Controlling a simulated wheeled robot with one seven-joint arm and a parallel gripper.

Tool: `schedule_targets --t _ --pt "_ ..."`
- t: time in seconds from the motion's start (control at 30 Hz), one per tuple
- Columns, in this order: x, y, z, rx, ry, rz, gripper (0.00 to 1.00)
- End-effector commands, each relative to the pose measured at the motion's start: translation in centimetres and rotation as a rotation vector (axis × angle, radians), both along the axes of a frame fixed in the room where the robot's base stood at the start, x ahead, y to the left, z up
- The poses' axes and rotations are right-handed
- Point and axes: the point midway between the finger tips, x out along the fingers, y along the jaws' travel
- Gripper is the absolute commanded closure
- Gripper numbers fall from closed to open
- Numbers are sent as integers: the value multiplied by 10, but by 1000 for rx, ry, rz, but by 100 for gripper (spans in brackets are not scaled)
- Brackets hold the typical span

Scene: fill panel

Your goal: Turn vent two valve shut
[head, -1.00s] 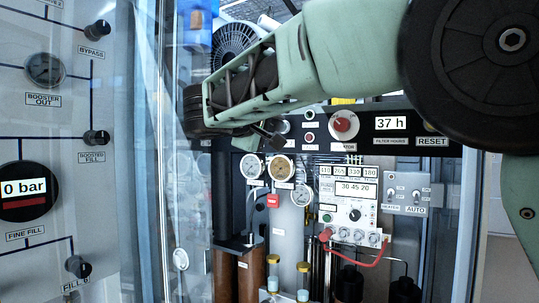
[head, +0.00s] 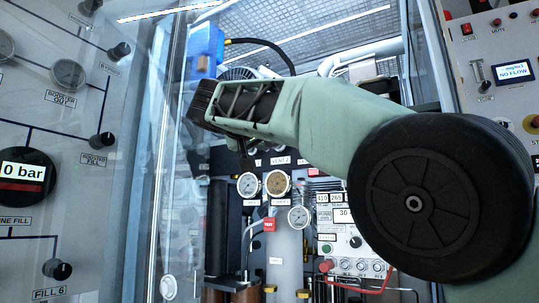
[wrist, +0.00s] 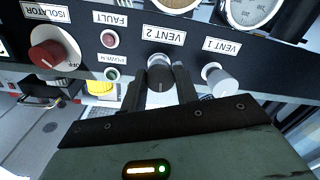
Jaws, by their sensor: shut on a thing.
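The vent two valve (wrist: 159,76) is a dark knob with a pale marked face below the VENT 2 label on the black panel, in the wrist view. My gripper (wrist: 161,88) has one finger on each side of this knob and is shut on it. The knob stays at the panel. In the head view the VENT 2 label (head: 280,161) shows just below my forearm. There my forearm hides the knob, and the fingers cannot be made out clearly.
A silver vent one knob (wrist: 221,82) sits close beside my gripper in the wrist view. A red isolator knob (wrist: 53,55) and a fault lamp (wrist: 109,39) are on the other side. Pressure gauges (head: 277,183) hang below the panel. A glass pane edge (head: 150,180) stands at left.

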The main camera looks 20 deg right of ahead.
Motion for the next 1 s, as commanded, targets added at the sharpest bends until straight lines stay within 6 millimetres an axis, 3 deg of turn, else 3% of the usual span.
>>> schedule_targets --t 0.87,0.9,0.97,1.0 --pt "0 1 -1 113 -110 0 93" --pt "0 1 -1 113 -110 0 62" --pt "0 1 -1 113 -110 0 49" --pt "0 1 -1 113 -110 0 49"
